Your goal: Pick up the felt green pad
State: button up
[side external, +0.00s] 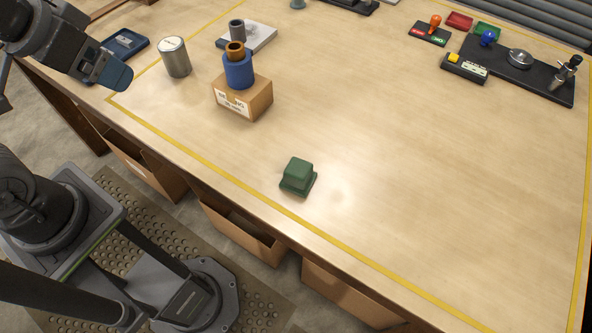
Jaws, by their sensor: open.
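The green pad (298,176) lies on the wooden table near its front edge, just inside the yellow line. It looks like a small block on a slightly wider base; whether it is felt cannot be told at this size. My gripper (113,78) is in the upper left, raised above the left end of the table. It is open and empty, well away to the upper left of the green pad. Its fingers are seen from the side, and the gap between them is hard to make out.
A cardboard box (243,100) carries a blue cylinder (238,72) with a brown ring, between my gripper and the pad. A metal can (174,58) and a blue tray (124,43) stand near my gripper. Black fixtures (519,70) sit back right. The table's middle is clear.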

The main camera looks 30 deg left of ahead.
jog(key=shift+c, duration=0.5)
jog(key=shift+c, duration=1)
jog(key=m+g, duration=0.6)
jog(key=m, duration=1)
send_over(298, 168)
jog(key=f, duration=1.1)
jog(key=shift+w+d+f, duration=0.25)
jog(key=shift+w, duration=0.05)
jog(key=shift+s+a+f, duration=0.15)
jog(key=shift+f, duration=1.3)
jog(key=shift+s+a+f, duration=0.1)
jog(key=shift+f, duration=1.3)
